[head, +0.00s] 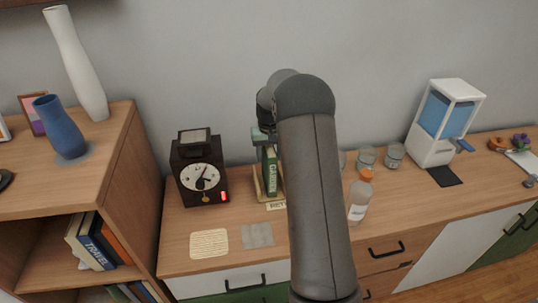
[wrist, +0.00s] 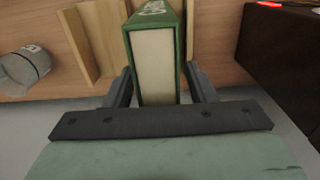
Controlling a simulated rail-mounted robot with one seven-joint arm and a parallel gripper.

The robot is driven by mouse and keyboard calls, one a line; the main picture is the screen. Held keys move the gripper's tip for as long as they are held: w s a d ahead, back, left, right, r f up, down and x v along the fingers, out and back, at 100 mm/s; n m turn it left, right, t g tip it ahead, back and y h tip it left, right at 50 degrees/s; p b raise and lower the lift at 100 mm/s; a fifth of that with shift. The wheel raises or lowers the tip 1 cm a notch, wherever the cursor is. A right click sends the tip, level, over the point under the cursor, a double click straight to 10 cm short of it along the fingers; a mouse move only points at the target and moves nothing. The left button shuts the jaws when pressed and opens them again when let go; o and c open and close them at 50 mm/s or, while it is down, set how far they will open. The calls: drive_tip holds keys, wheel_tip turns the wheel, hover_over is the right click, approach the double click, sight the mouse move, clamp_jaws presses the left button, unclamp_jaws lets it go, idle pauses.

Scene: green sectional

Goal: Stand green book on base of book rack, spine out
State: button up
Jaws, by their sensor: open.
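The green book (head: 270,172) stands upright in the wooden book rack (head: 257,186) on the cabinet top, its lettered spine facing the room in the head view. In the wrist view the book (wrist: 155,55) shows its green cover edges and cream page block, with rack wood (wrist: 80,48) beside it. My gripper (wrist: 159,75) is open, one finger on each side of the book's page end; whether either finger touches it is unclear. In the head view my arm hides the rack's right side and most of my gripper.
A dark clock (head: 200,172) stands left of the rack. Glass jars (head: 366,157), an orange-capped bottle (head: 359,196) and a white-blue dispenser (head: 443,120) are to the right. A cream note (head: 209,243) and grey cloth (head: 258,235) lie in front. A grey cup (wrist: 26,68) shows in the wrist view.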

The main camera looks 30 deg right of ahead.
wheel_tip(320, 180, up, 11)
drive_tip(key=shift+f+b, duration=0.1)
drive_tip(key=shift+b, duration=0.65)
drive_tip(key=shift+r, duration=0.4)
drive_tip(key=shift+s+a+r, duration=0.1)
drive_tip(key=shift+a+r, duration=0.05)
drive_tip(key=s+a+r+n, duration=0.1)
drive_tip(key=s+a+r, duration=0.1)
drive_tip(key=s+a, duration=0.55)
drive_tip(key=s+a+r+n, duration=0.15)
drive_tip(key=s+a, duration=0.35)
drive_tip(key=s, duration=0.6)
drive_tip(key=s+a+f, duration=0.2)
drive_tip(key=s+f, duration=0.1)
drive_tip(key=s, duration=0.5)
drive_tip(key=s+a+f, duration=0.3)
drive_tip(key=s, duration=0.6)
drive_tip(key=shift+s+t, duration=0.2)
drive_tip(key=shift+t, duration=0.2)
drive_tip(key=shift+a+n, duration=0.1)
drive_tip(key=shift+n, duration=0.15)
